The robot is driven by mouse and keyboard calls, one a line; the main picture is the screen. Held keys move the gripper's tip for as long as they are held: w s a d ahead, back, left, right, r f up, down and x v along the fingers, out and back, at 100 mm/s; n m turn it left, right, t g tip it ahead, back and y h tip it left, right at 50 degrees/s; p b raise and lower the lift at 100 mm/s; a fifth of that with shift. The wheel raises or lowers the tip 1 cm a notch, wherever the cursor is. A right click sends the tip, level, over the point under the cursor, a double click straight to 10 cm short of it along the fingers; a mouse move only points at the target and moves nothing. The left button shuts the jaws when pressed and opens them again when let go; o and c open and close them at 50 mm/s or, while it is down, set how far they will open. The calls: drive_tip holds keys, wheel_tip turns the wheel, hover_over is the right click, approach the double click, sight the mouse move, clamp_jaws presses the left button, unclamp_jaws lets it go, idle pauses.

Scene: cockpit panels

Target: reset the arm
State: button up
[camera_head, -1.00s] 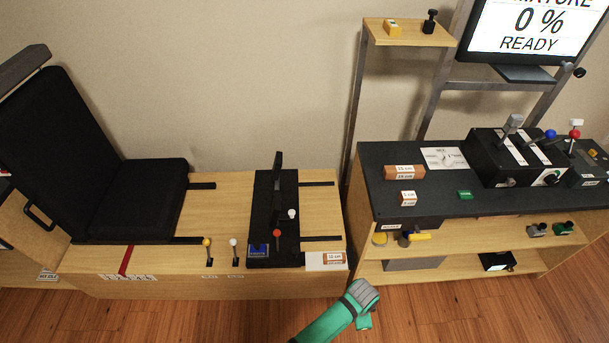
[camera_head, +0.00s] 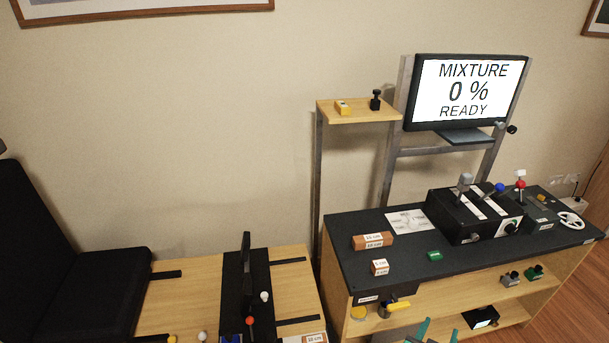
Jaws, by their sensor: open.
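My gripper (camera_head: 434,334) shows only as two teal fingertips at the bottom edge, in front of the lower shelf of the right-hand cabinet. The fingertips are apart, with nothing seen between them. The rest of my arm is below the picture. The fingertips appear close to the yellow-handled part (camera_head: 395,307) on the shelf; I cannot tell how far apart they are in depth.
A monitor (camera_head: 470,90) reads "MIXTURE 0 % READY". A black seat (camera_head: 100,290) and lever bench (camera_head: 190,290) stand left. Floor shows at lower right.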

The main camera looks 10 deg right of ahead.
drive_tip(key=s+a+f+n+t+y, duration=0.1)
drive_tip(key=s+a+n+t+y, duration=0.15)
drive_tip(key=s+a, duration=0.45)
drive_tip(key=s+a+n+t+y, duration=0.1)
drive_tip(key=s+a+n+y, duration=0.25)
drive_tip(key=a, duration=0.65)
drive_tip(key=s+a+f+n+t+y, duration=0.15)
drive_tip(key=s+a+n, duration=0.3)
drive_tip(key=a, duration=0.45)
drive_tip(key=s+a+r+m+y, duration=0.1)
drive_tip(key=s+a+r, duration=0.2)
drive_tip(key=s+a, duration=0.3)
drive_tip(key=s+a+r+m+t+y, duration=0.1)
drive_tip(key=s+a+r, duration=0.3)
drive_tip(key=a, duration=0.7)
drive_tip(key=shift+s+r+m+y, duration=0.15)
drive_tip(key=shift+s+m+y, duration=0.25)
drive_tip(key=shift+s, duration=0.65)
drive_tip(key=shift+w+a, duration=0.1)
